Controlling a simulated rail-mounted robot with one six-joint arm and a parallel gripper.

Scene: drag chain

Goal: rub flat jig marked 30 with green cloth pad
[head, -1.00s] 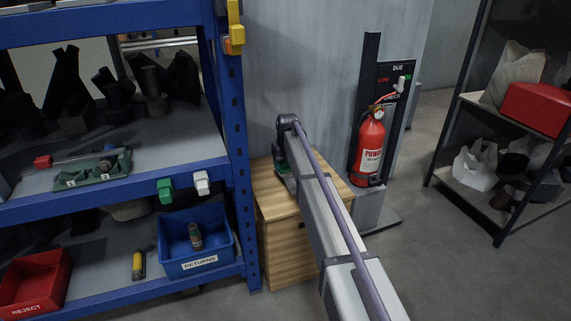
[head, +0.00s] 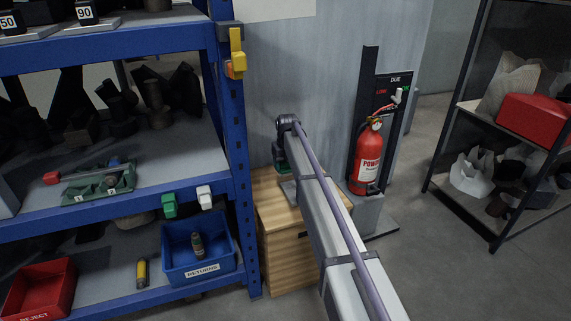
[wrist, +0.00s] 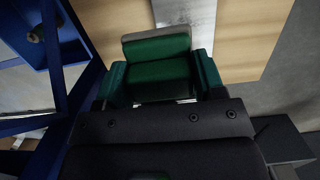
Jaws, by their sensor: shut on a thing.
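My gripper (wrist: 161,80) has green fingertips and is shut on the green cloth pad (wrist: 157,70), a green block with a grey edge. In the head view my gripper (head: 282,166) is over the wooden cabinet, partly hidden by my arm. A flat grey metal plate (wrist: 185,14) lies on the cabinet top, beyond and partly behind the pad in the wrist view. It also shows beside my arm in the head view (head: 289,190). No number is readable on it. I cannot tell whether the pad touches it.
The wooden cabinet (head: 275,215) stands between a blue shelf rack (head: 233,150) and a red fire extinguisher (head: 369,160). A grey wall panel (head: 300,70) rises behind it. Blocks marked 50 (head: 8,25) and 90 (head: 86,14) sit on the top shelf. A blue bin (head: 199,260) is on the lower shelf.

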